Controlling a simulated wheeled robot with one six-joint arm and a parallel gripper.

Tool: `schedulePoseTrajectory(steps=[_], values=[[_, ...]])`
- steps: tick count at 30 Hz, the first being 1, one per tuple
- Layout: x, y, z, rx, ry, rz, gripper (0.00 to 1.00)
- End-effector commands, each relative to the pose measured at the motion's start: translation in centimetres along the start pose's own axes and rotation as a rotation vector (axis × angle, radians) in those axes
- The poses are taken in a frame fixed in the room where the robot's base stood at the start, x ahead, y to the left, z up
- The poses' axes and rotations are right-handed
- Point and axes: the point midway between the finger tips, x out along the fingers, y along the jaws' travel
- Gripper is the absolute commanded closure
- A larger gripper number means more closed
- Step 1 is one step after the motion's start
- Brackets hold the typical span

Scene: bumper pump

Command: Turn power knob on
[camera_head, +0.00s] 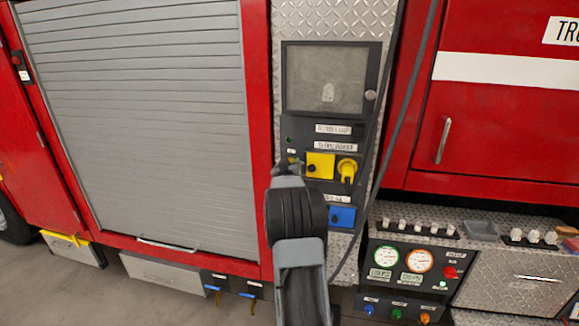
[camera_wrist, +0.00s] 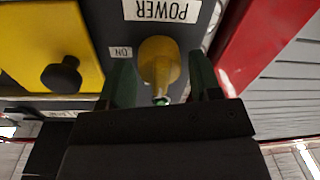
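In the head view my gripper (camera_head: 290,167) is at the left edge of the dark control panel (camera_head: 325,130) and largely hides this knob.
A yellow square cover (camera_head: 320,165) with a black knob is close beside the power knob. A yellow plug-like fitting (camera_head: 347,168) and a blue cover (camera_head: 342,216) are nearby. A dark cable (camera_head: 392,110) hangs to the right. A gray roller shutter (camera_head: 140,120) fills the left.

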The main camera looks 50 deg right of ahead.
Motion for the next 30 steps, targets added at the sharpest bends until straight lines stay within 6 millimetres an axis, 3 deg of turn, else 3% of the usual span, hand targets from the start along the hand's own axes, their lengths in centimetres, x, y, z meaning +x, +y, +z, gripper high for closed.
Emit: schedulePoseTrajectory(steps=[12, 20, 30], values=[[-0.02, -0.02, -0.02, 0.000, 0.000, 0.000, 0.82], [-0.03, -0.06, 0.22, 0.035, 0.004, 0.001, 0.82], [-0.04, -0.11, 0.75, 0.274, 0.019, 0.004, 0.82]])
